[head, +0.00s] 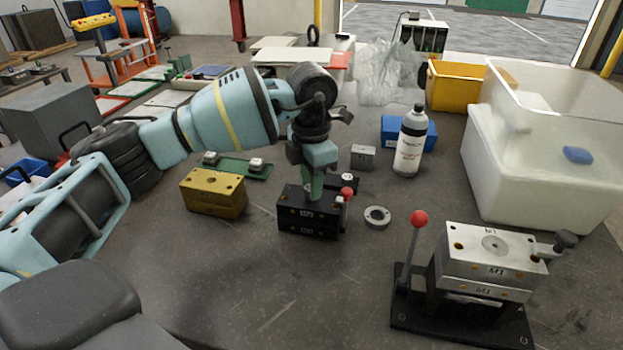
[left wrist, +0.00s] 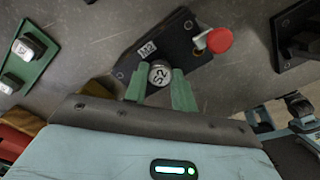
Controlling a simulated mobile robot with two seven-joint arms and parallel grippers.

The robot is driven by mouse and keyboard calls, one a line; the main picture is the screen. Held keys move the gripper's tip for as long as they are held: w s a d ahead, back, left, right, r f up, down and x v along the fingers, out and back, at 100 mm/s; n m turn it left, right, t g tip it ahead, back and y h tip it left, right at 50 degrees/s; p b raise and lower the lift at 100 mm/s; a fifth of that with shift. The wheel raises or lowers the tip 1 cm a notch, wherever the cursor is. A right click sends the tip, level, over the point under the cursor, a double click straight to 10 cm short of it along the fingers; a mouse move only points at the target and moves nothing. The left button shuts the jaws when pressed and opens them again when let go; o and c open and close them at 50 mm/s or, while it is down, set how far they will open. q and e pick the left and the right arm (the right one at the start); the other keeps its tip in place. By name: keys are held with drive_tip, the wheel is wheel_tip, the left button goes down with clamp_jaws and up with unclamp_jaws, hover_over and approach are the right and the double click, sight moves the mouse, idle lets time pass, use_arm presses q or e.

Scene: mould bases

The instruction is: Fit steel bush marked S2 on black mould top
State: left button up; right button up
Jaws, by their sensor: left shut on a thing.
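The black mould top (head: 300,219) stands on the table near the middle of the head view. Its M2 label and dark upper face show in the left wrist view (left wrist: 180,38). My left gripper (head: 313,192) points down over this block, its green fingers close to the upper face. In the left wrist view the fingers (left wrist: 159,88) are shut on the round steel bush marked S2 (left wrist: 159,73). The bush lies over the block's face beside the M2 label; whether it sits in a hole I cannot tell. The fingers hide the bush in the head view. My right gripper is not in view.
A red-knobbed lever (head: 347,193) stands at the block's right side, close to my fingers. Nearby are a brass block (head: 213,191), a green tray (head: 232,170), a steel ring (head: 377,217), a bottle (head: 410,145) and a silver mould M1 (head: 487,262).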

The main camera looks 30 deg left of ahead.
use_arm(q)
drive_tip(key=shift+f, duration=0.45)
idle(0.4)
drive_tip(key=o, duration=1.1)
drive_tip(key=shift+r, duration=3.95)
drive_tip(key=shift+s+f, duration=0.1)
